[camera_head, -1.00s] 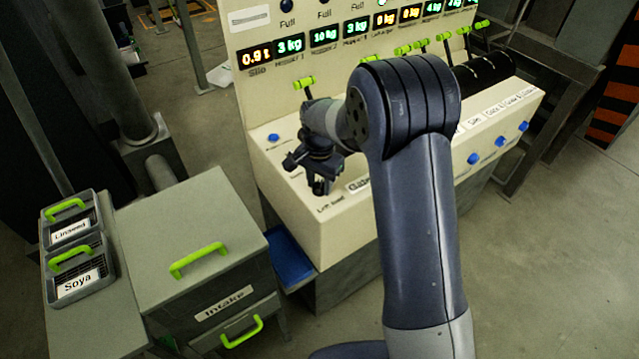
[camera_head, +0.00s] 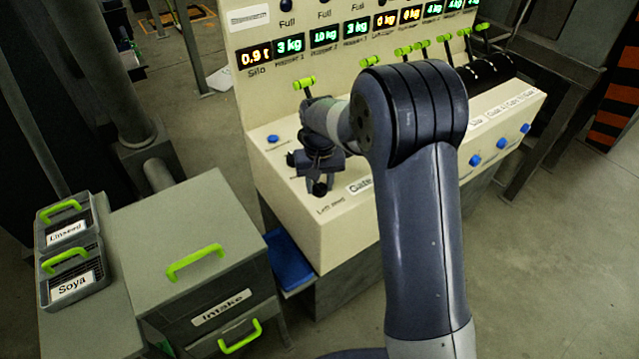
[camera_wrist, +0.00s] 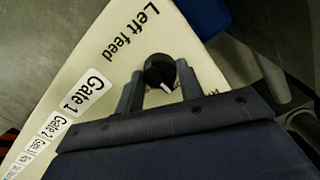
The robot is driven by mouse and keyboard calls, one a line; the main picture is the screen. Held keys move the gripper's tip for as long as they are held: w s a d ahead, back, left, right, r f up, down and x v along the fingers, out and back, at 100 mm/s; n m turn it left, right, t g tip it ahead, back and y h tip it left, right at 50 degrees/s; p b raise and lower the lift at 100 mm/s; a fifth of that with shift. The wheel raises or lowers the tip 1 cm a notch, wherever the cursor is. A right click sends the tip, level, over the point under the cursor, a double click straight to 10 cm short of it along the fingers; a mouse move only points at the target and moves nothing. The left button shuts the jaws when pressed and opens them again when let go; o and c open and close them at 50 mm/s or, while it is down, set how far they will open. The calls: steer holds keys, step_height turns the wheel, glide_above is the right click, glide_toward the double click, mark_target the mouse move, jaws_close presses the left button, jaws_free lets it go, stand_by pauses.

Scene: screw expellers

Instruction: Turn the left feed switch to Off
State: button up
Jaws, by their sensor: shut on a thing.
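The left feed switch (camera_wrist: 160,72) is a round black knob with a white pointer mark on the cream control panel, beside the printed words "Left feed". In the wrist view my gripper (camera_wrist: 158,88) has one finger on each side of the knob and is shut on it. The pointer mark faces toward the gripper's palm, slightly to the right. In the head view my gripper (camera_head: 320,184) reaches down to the panel's near left corner, just above the "Left feed" label. The gripper partly hides the knob there. The printed position words near the knob are mostly covered.
The control panel (camera_head: 340,225) carries a "Gate" label, blue buttons (camera_head: 475,160) and green-handled levers (camera_head: 305,83) behind my arm. Lit displays (camera_head: 289,45) line its upright back. A grey intake box (camera_head: 190,235) and Linseed and Soya bins (camera_head: 75,275) stand at left.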

mark_target(320, 184)
steer(key=shift+n, duration=0.3)
steer(key=o, duration=1)
steer(key=shift+r, duration=0.1)
step_height(320, 184, up, 11)
steer(key=shift+f+b, duration=0.2)
steer(key=shift+b, duration=0.25)
step_height(320, 184, down, 11)
steer(key=shift+p, duration=0.45)
